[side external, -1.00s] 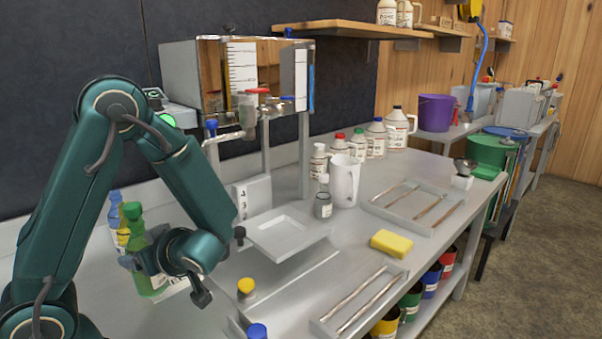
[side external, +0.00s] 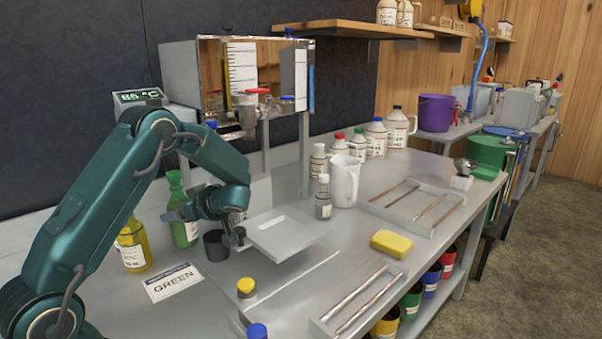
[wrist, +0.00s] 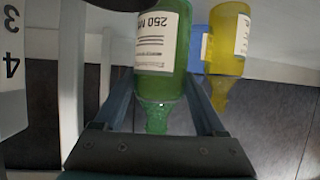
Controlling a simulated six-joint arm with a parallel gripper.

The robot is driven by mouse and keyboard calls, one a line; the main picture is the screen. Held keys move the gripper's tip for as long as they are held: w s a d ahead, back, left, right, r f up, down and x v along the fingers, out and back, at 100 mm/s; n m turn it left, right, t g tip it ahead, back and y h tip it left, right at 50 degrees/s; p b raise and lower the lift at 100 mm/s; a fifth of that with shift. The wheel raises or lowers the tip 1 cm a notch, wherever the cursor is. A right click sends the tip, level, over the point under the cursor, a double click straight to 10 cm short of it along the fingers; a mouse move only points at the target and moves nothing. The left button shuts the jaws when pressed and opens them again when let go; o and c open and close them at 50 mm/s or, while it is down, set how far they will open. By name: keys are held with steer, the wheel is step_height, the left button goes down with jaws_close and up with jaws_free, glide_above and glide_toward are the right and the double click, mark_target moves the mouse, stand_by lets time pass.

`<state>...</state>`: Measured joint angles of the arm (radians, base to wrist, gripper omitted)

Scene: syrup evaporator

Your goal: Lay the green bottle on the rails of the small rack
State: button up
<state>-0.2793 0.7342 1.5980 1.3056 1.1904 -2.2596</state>
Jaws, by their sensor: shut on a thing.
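The green bottle (side external: 184,233) is upright in the side external view, behind the GREEN card. My gripper (side external: 180,212) is shut on its upper part from the right. In the wrist view, the bottle (wrist: 160,60) appears inverted between my gripper's two fingers (wrist: 158,95), with its white label showing. I cannot tell whether its base touches the bench. Two trays with rails are in view; the smaller, nearer one is the small rack (side external: 318,325) at the front, with two bare metal rails. It is well to the right of and nearer than my gripper.
A yellow bottle (side external: 133,250) stands left of the green one. A dark cup (side external: 215,247) and a square grey tray (side external: 285,235) are close to my gripper.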

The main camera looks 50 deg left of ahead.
mark_target(184, 224)
steer(key=shift+f, duration=1.6)
steer(key=o, duration=1.3)
steer(key=shift+s+f, duration=0.1)
steer(key=v, duration=1.1)
steer(key=s+d+r+m+t+h, duration=0.1)
steer(key=s+d+m+t+h, duration=0.1)
steer(key=d+m, duration=0.4)
steer(key=s+d+r+m+t+h, duration=0.2)
steer(key=s+d+m+t+h, duration=0.1)
steer(key=s+d+m+h, duration=0.2)
steer(key=s+d+r+m+t+h, duration=0.2)
steer(key=s+d+m+h, duration=0.2)
steer(key=d+m, duration=0.5)
steer(key=shift+s+d+r+t+h, duration=0.1)
steer(key=shift+s+d+t+h, duration=0.25)
steer(key=shift+h, duration=0.45)
